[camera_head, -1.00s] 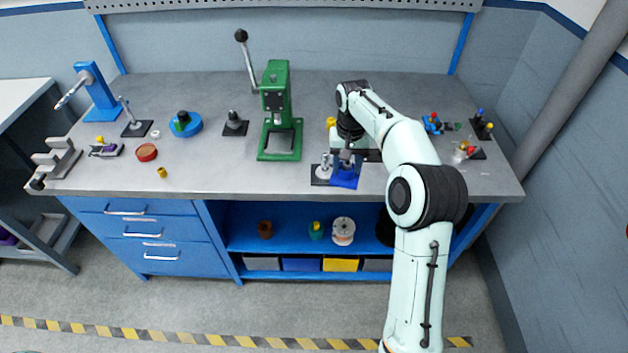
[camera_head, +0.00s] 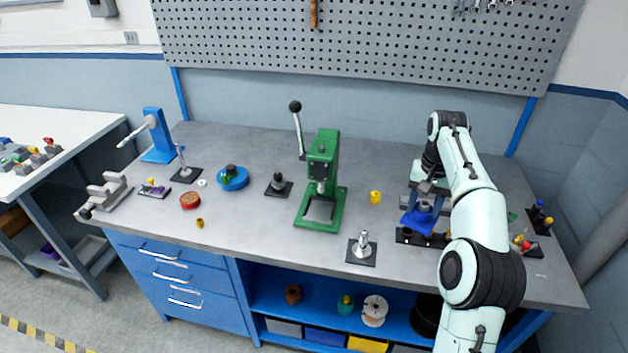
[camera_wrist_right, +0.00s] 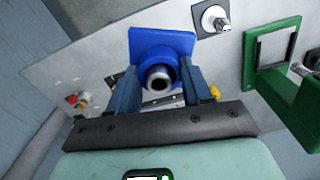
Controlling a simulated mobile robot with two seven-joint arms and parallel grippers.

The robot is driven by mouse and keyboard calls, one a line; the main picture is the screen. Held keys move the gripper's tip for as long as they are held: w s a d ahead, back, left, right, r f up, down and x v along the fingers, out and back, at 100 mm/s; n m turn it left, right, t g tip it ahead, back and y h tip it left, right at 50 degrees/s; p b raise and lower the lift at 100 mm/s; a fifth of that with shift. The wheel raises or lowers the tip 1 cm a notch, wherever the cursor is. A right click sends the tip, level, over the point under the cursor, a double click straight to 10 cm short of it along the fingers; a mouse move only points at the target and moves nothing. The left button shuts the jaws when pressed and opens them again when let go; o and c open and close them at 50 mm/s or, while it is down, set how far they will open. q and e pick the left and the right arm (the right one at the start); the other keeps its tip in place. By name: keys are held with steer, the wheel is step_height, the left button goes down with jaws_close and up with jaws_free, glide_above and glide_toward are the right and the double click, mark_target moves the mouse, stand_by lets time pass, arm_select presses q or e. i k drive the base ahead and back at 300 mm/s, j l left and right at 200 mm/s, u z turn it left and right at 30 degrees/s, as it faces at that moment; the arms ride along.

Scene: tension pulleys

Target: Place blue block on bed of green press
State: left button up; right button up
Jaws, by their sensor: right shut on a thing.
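The blue block (camera_head: 416,221) is held in my right gripper (camera_head: 428,200) above the right part of the workbench. In the right wrist view the blue block (camera_wrist_right: 163,45) sits between the two fingers of my right gripper (camera_wrist_right: 157,80), with a round metal bushing facing the camera. The green press (camera_head: 323,170) stands upright at the middle of the bench, left of the gripper, its lever raised. Its bed (camera_head: 320,210) is a green frame with a dark-rimmed square, and nothing lies on it. The press base also shows in the right wrist view (camera_wrist_right: 272,65). My left gripper is not in view.
A dark plate with a metal post (camera_head: 361,250) stands between press and gripper, near the front edge. A yellow part (camera_head: 375,197) lies behind it. A black holder strip (camera_head: 422,239) lies below the held block. Several small parts stand at the left.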

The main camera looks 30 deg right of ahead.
mark_target(321, 209)
steer(key=i+l+u, duration=0.25)
steer(key=l, duration=0.25)
steer(key=l+u, duration=0.3)
steer(key=l, duration=0.25)
steer(key=i+l+u, duration=0.1)
steer(key=l+u, duration=0.15)
steer(key=l, duration=0.35)
